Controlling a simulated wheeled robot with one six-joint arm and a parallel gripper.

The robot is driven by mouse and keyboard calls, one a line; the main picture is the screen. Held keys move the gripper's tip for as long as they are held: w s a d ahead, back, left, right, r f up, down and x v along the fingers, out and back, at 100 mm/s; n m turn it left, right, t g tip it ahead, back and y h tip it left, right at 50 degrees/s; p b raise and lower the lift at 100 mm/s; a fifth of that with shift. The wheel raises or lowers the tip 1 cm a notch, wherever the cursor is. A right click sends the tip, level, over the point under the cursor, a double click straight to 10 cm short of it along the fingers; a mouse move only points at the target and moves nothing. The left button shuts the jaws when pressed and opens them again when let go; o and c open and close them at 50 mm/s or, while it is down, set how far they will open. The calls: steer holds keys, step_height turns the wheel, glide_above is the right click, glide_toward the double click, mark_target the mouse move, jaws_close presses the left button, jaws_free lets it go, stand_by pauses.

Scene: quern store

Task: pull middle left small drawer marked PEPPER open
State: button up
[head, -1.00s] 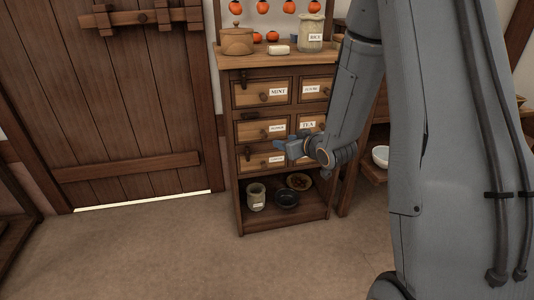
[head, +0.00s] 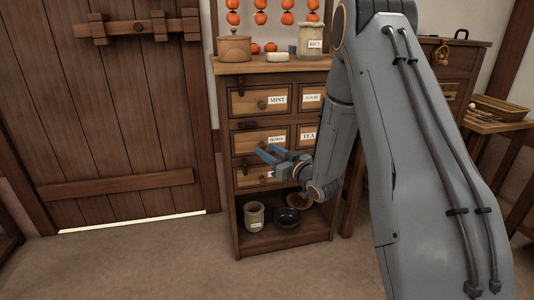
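The middle left small drawer (head: 250,141) is in the cabinet's left column, below the MINT drawer (head: 248,103). It looks closed. Its label is small and partly covered by my gripper, so I cannot read it surely. Its round knob (head: 262,144) shows just left of and above the fingers. My gripper (head: 264,152) is in front of the lower edge of this drawer, its blue fingers pointing left and showing a gap between them. Nothing shows in them. I cannot tell whether they touch the drawer.
The TEA drawer (head: 307,134) is to the right and a lower left drawer (head: 247,176) is below. A jar (head: 254,217) and a dark bowl (head: 287,219) stand on the bottom shelf. Open floor (head: 140,265) lies in front of the plank door (head: 110,110).

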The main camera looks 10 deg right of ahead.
steer(key=shift+w+a, duration=0.2)
steer(key=shift+w, duration=0.35)
jaws_close()
steer(key=shift+s, duration=0.15)
